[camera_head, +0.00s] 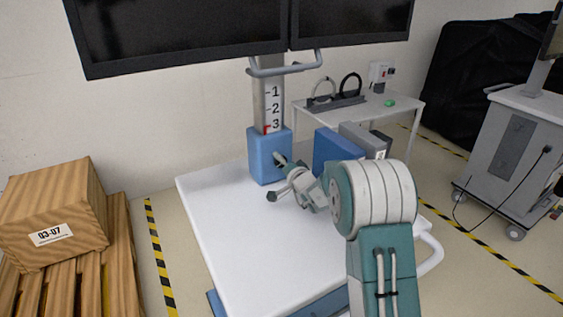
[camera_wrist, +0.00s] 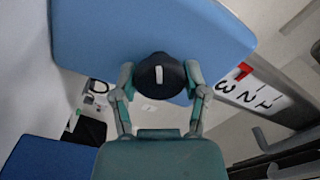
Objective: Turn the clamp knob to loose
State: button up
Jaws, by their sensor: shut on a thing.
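The clamp knob (camera_wrist: 160,78) is round and black with a white mark on its face, in the wrist view. It sits in front of the blue clamp block (camera_wrist: 125,30). My gripper (camera_wrist: 158,84) has one finger on each side of the knob and is shut on it. In the head view the blue clamp block (camera_head: 268,150) sits low on the grey column (camera_head: 268,95), below the numbers 1, 2 and 3. A red mark (camera_head: 267,129) is beside the 3.
A white cart top (camera_head: 225,210) lies below the column, mostly clear at left. Blue and grey boxes (camera_head: 335,148) stand just behind my arm. Dark monitors (camera_head: 180,30) hang above. A carton (camera_head: 55,215) is on a pallet at left.

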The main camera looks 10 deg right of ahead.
jog(key=shift+a+f, duration=0.1)
jog(key=shift+f, duration=0.4)
jog(key=o, duration=1.2)
jog(key=shift+c, duration=0.2)
jog(key=shift+a+r, duration=0.1)
jog(key=shift+r, duration=0.1)
jog(key=shift+s+r, duration=0.1)
jog(key=v, duration=1.1)
jog(key=shift+s, duration=0.35)
